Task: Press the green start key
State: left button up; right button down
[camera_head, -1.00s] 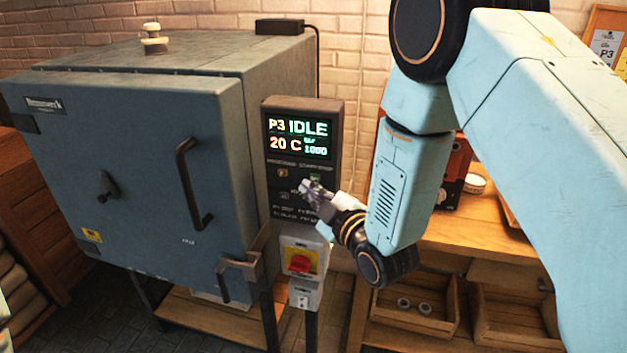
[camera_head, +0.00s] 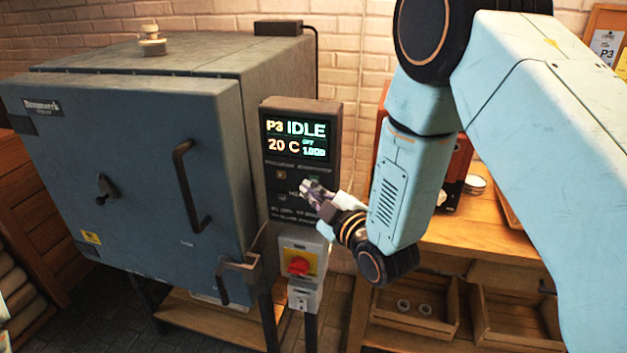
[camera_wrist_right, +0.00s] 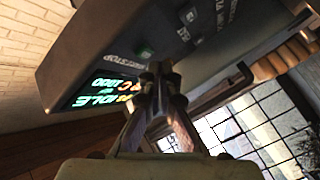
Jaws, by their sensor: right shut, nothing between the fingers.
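The dark control panel (camera_head: 297,160) stands beside the kiln, its display reading P3 IDLE, 20 C. The green start key (camera_head: 314,179) shows as a small patch below the display, just above my right gripper's tips. In the right wrist view the green key (camera_wrist_right: 144,52) lies on the panel face beyond the fingertips. My right gripper (camera_head: 306,187) is shut and empty, its tips close to the panel's lower half. I cannot tell whether they touch it. It also shows in the right wrist view (camera_wrist_right: 158,72). My left gripper is out of view.
The blue-grey kiln (camera_head: 140,190) has its door shut, with a long handle (camera_head: 190,187). A red knob on a yellow plate (camera_head: 298,265) sits below the panel. A wooden bench (camera_head: 470,230) with open boxes (camera_head: 415,310) stands at the right.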

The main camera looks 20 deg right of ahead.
jog(key=shift+s, duration=0.1)
dwell(0.4)
jog(key=shift+w+d, duration=0.15)
jog(key=shift+w, duration=0.3)
jog(key=shift+d, duration=0.1)
jog(key=shift+w+d, duration=0.15)
jog(key=shift+w, duration=0.1)
dwell(0.6)
jog(key=shift+s, duration=0.1)
jog(key=shift+s+a, duration=0.45)
jog(key=shift+s, duration=0.1)
